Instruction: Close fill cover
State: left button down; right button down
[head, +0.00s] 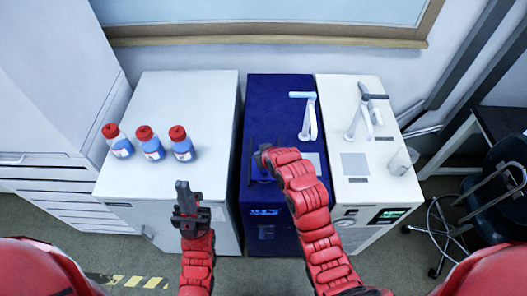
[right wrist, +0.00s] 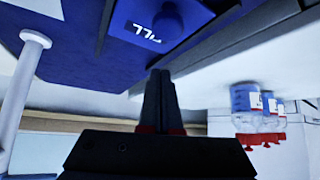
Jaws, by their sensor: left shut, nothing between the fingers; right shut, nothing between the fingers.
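The blue fill cover (right wrist: 118,28), with a "FILL" label and a dark round knob (right wrist: 168,22), shows at the top of the right wrist view. In the head view my right arm largely hides it on top of the dark blue cabinet (head: 270,100). I cannot tell how far open it stands. My right gripper (right wrist: 160,78) is shut and empty, its fingertips close to the cover; whether they touch it is unclear. It also shows in the head view (head: 264,154). My left gripper (head: 183,190) is shut and empty, over the front of the left white cabinet (head: 185,95).
Several blue bottles with red caps, such as the middle one (head: 150,145), stand on the left cabinet. A white post with a blue arm (head: 309,120) rises behind my right gripper. The right cabinet (head: 340,100) carries another post (head: 365,110) and a beaker (head: 399,162).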

jog(key=shift+w+a+f+p, duration=0.1)
jog(key=shift+w+f+p, duration=0.05)
jog(key=shift+f+p, duration=0.5)
jog(key=shift+s+d+f+p, duration=0.1)
jog(key=shift+s+d+p, duration=0.15)
jog(key=shift+s+p, duration=0.15)
jog(key=shift+s+d+p, duration=0.2)
jog(key=shift+s+p, duration=0.1)
jog(key=shift+s, duration=0.2)
jog(key=shift+s+d+f, duration=0.15)
jog(key=shift+s+d, duration=0.1)
jog(key=shift+s, duration=0.25)
jog(key=shift+f, duration=0.1)
